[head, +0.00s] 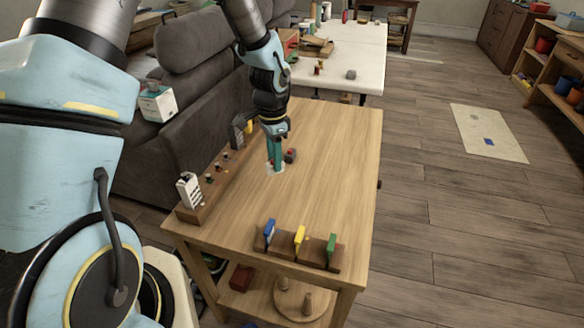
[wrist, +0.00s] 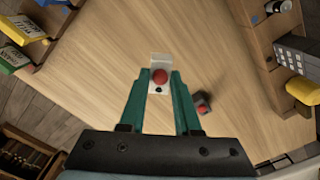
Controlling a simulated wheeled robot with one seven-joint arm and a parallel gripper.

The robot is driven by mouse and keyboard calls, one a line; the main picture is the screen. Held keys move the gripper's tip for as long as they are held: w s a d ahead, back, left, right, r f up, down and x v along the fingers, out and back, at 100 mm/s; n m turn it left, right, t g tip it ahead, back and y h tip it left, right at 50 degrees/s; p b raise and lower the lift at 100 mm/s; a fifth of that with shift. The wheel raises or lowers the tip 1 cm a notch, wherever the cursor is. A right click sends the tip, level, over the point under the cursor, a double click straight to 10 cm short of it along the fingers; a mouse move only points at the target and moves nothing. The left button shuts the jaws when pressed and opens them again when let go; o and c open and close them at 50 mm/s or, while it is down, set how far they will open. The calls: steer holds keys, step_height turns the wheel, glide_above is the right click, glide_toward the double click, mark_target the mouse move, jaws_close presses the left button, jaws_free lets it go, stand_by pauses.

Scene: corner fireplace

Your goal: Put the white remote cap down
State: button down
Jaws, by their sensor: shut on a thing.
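My gripper (head: 274,163) points down over the wooden table (head: 335,150), its teal fingers shut on a small white piece, which I take for the white remote cap (head: 277,170). In the wrist view the cap (wrist: 160,60) shows as a pale strip with a round red part between the fingertips (wrist: 160,82). The cap is at or just above the tabletop; I cannot tell whether it touches. Its sides are partly hidden by the fingers.
A small dark block with a red top (head: 290,155) stands close beside my gripper. A wooden rack with a white remote (head: 188,190) runs along the left edge. A rack with blue, yellow and green pieces (head: 300,240) stands at the front. The table's right side is clear.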

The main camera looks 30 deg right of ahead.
steer(key=shift+f+p, duration=0.5)
steer(key=shift+f, duration=2.75)
steer(key=shift+f, duration=0.2)
steer(key=c, duration=0.6)
jaws_free()
step_height(320, 180, up, 12)
steer(key=shift+r+b, duration=0.2)
steer(key=shift+b, duration=0.9)
steer(key=w+a+r+n, duration=0.1)
steer(key=a+r+n, duration=0.25)
steer(key=a, duration=0.55)
steer(key=a+r+n, duration=0.2)
steer(key=a+n, duration=0.3)
steer(key=a, duration=0.3)
steer(key=s+a+n, duration=0.1)
steer(key=a+n, duration=0.1)
steer(key=a, duration=0.2)
steer(key=s+a+r+n+t, duration=0.1)
steer(key=s+a+n, duration=0.1)
steer(key=a+n, duration=0.1)
steer(key=s+a+r+n, duration=0.1)
steer(key=s+a+n, duration=0.1)
steer(key=a, duration=0.4)
steer(key=shift+s+r+n+t, duration=0.25)
steer(key=shift+n+t, duration=0.05)
steer(key=shift+n, duration=0.25)
